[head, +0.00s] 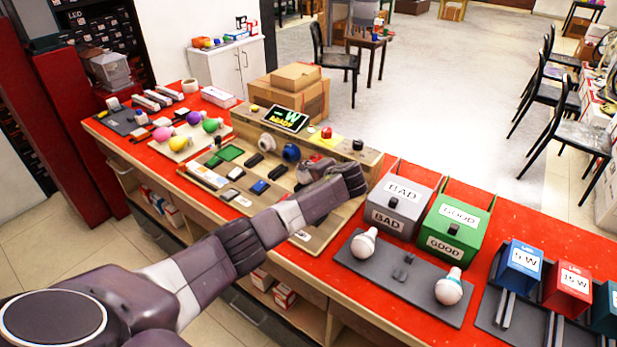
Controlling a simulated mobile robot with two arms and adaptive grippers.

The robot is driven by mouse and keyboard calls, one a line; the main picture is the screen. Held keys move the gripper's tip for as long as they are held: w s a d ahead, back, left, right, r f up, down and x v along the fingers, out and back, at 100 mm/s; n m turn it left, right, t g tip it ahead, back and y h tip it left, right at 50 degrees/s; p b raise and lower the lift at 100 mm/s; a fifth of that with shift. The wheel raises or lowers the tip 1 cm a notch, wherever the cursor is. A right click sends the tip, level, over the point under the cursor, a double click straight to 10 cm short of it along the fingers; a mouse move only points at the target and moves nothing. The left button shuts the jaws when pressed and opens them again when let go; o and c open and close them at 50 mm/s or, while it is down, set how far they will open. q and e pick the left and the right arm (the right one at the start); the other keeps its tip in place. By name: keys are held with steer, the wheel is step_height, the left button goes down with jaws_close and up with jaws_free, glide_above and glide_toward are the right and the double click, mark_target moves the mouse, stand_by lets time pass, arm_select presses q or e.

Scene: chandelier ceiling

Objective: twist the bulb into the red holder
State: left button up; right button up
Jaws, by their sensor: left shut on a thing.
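My left arm reaches across the bench from the lower left. Its gripper (312,171) is at the front of the wooden test station (365,158), beside the blue holder (291,152), and is shut on the bulb. The hand hides most of the bulb, and I cannot tell how it sits in the holder. The red holder is mostly hidden behind my gripper; a little red shows there. A white holder (267,141) stands left of the blue one. The station's display (286,118) shows "W" and "READY" in green and yellow. My right gripper is out of view.
Right of the station stand a grey BAD box (398,212) and a green GOOD box (453,226). In front, two white bulbs stand on a dark tray (390,283). Several coloured bulbs lie on a board (183,146) at left. Wattage boxes (519,268) are at right.

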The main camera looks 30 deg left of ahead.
arm_select(q)
steer(key=shift+s+a+r+y+b, duration=0.1)
steer(key=shift+a+y+b, duration=0.25)
steer(key=shift+y, duration=0.05)
stand_by(0.6)
steer(key=o, duration=1)
steer(key=shift+o, duration=1)
steer(key=shift+a+f, duration=0.15)
steer(key=shift+f, duration=0.1)
steer(key=shift+d, duration=0.2)
steer(key=shift+s+d+r, duration=0.15)
steer(key=shift+d+r, duration=0.05)
steer(key=shift+d, duration=0.2)
steer(key=shift+v, duration=3.5)
steer(key=shift+a+r, duration=0.1)
